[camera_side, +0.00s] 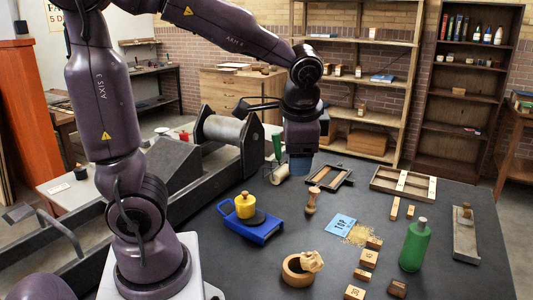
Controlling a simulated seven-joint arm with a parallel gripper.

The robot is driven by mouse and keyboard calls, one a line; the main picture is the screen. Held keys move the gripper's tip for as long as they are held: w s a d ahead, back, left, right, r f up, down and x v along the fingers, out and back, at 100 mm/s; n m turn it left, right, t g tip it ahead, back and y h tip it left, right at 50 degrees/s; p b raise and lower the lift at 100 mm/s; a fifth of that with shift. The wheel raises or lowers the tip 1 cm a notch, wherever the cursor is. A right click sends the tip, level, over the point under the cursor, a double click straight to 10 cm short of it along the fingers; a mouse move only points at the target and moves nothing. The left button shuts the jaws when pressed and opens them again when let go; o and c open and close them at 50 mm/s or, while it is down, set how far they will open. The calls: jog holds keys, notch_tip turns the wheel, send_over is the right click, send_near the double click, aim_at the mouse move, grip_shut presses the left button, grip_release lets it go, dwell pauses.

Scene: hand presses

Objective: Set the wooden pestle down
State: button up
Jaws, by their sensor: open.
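A small wooden piece (312,199), which looks like the pestle, stands upright on the dark table, with a wider top and a narrower middle. My gripper (300,172) points down behind it in the picture, over the far part of the table. The gripper is open, and a gap shows between it and the wooden piece. Its fingertips are small and hard to make out. A round wooden bowl (291,279) stands nearer the camera with a crumpled tan lump (311,261) at its rim.
A pale roll (279,174) lies just left of my gripper. A roller press (228,132) rises at left.

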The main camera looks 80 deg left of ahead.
jog(key=s+d+r+n+t+h, duration=0.2)
jog(key=s+d+r+t+h, duration=0.1)
jog(key=s+d, duration=0.4)
jog(key=shift+s+r+n+t+h, duration=0.15)
jog(key=shift+s+n+t+h, duration=0.2)
jog(key=shift+t, duration=0.35)
